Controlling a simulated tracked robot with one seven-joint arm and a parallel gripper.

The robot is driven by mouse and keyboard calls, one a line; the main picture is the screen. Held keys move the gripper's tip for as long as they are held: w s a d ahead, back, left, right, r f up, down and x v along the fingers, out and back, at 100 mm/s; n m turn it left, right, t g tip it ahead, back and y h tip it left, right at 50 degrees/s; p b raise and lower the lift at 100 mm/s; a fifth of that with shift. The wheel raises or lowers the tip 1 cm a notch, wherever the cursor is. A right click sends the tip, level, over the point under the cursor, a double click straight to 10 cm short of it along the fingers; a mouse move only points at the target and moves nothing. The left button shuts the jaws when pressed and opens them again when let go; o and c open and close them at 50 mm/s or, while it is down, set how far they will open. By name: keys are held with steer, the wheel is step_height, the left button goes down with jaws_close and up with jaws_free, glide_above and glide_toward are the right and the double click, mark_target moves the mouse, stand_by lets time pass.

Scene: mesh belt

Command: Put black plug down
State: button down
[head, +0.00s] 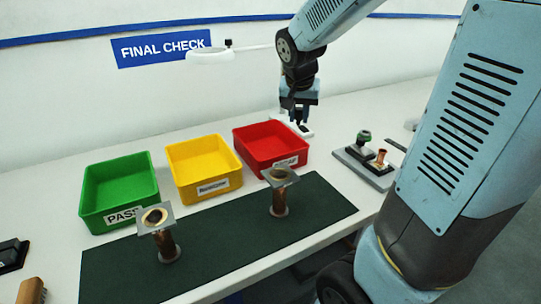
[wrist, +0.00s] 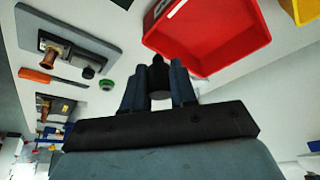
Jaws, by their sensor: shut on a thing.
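My gripper (wrist: 159,78) is shut on the black plug (wrist: 158,60), which shows between the two fingers in the wrist view. In the head view my gripper (head: 298,112) hangs above the white table, behind the red bin (head: 270,162) and to the left of the grey board. The plug is too small and dark to make out there.
Green (head: 120,212) and yellow (head: 205,184) bins stand left of the red one. Two flanged copper pieces (head: 168,245) stand on the dark green mat (head: 235,228). A lamp (head: 212,55) overhangs the back.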

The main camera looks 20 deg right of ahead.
steer(key=w+a+f+n, duration=0.1)
steer(key=w+a+f, duration=0.15)
steer(key=a, duration=0.55)
steer(key=w+a+f, duration=0.2)
steer(key=w+a, duration=0.1)
steer(key=a, duration=0.5)
glide_above(268, 151)
steer(key=s, duration=0.1)
steer(key=f, duration=0.6)
steer(key=a+f, duration=0.1)
steer(key=f, duration=0.1)
steer(key=shift+s+f, duration=0.2)
steer(key=shift+f, duration=0.2)
steer(key=shift+w+d+f, duration=0.1)
steer(key=shift+d+f, duration=0.05)
step_height(268, 151, down, 3)
steer(key=shift+d+f, duration=0.1)
steer(key=shift+f, duration=0.1)
steer(key=c, duration=0.9)
jaws_free()
